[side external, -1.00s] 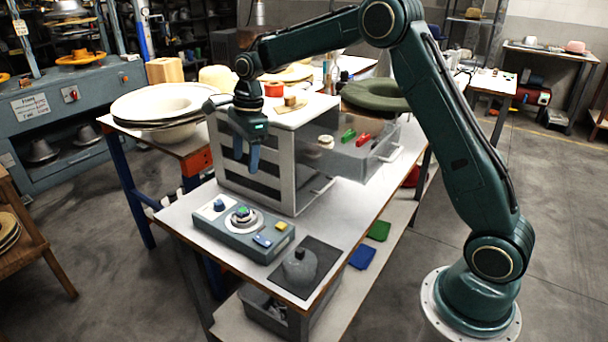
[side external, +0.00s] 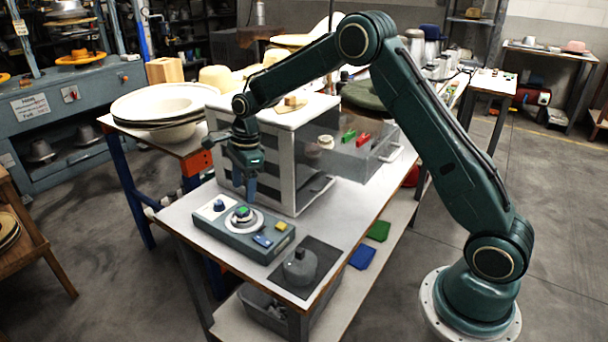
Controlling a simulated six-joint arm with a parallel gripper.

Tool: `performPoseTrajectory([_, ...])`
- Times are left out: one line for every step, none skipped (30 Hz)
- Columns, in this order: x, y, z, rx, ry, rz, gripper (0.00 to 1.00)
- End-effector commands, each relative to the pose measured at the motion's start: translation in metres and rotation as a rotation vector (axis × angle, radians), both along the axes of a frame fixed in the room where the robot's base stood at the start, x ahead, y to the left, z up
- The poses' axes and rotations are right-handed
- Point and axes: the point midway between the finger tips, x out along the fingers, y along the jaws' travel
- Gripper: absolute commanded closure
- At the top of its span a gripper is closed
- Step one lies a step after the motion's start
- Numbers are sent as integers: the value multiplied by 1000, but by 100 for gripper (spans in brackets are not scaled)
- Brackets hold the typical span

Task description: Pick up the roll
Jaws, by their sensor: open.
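A small cream, roll-like item (side external: 326,142) sits at the left end of the open grey drawer (side external: 366,168), near the cabinet; I take it to be the roll. My gripper (side external: 250,192) points down in front of the slatted side of the white cabinet (side external: 312,112), just above the back of the control box (side external: 243,236). It is well to the left of the roll and lower than the cabinet top. Its fingers are open and hold nothing; seen from this side they nearly overlap. I cannot tell whether they touch the box.
The control box carries a green button (side external: 243,210), blue and yellow keys. A grey weight (side external: 300,267) stands on a dark mat at the table's front corner. The drawer also holds a green block (side external: 349,136) and a red block (side external: 363,139).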

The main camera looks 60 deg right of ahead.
Motion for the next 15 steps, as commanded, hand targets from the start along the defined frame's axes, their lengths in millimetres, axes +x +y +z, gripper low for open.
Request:
performPoseTrajectory([0, 1, -5, 0, 1, 0, 38])
performPoseTrajectory([0, 1, -6, 0, 1, 1, 38])
performPoseTrajectory([0, 1, -8, 0, 1, 1, 38])
performPoseTrajectory([0, 1, -9, 0, 1, 1, 38])
performPoseTrajectory([0, 1, -9, 0, 1, 1, 38])
performPoseTrajectory([0, 1, -9, 0, 0, 1, 38])
performPoseTrajectory([0, 1, -9, 0, 0, 1, 38])
performPoseTrajectory([0, 1, -9, 0, 0, 1, 38])
performPoseTrajectory([0, 1, -9, 0, 0, 1, 38])
performPoseTrajectory([0, 1, -10, 0, 0, 1, 38])
performPoseTrajectory([0, 2, -10, 0, 1, 1, 38])
performPoseTrajectory([0, 2, -12, 0, 1, 1, 38])
performPoseTrajectory([0, 2, -13, 0, 1, 1, 38])
performPoseTrajectory([0, 2, -15, 0, 1, 1, 38])
performPoseTrajectory([1, 2, -19, 0, 1, 1, 38])
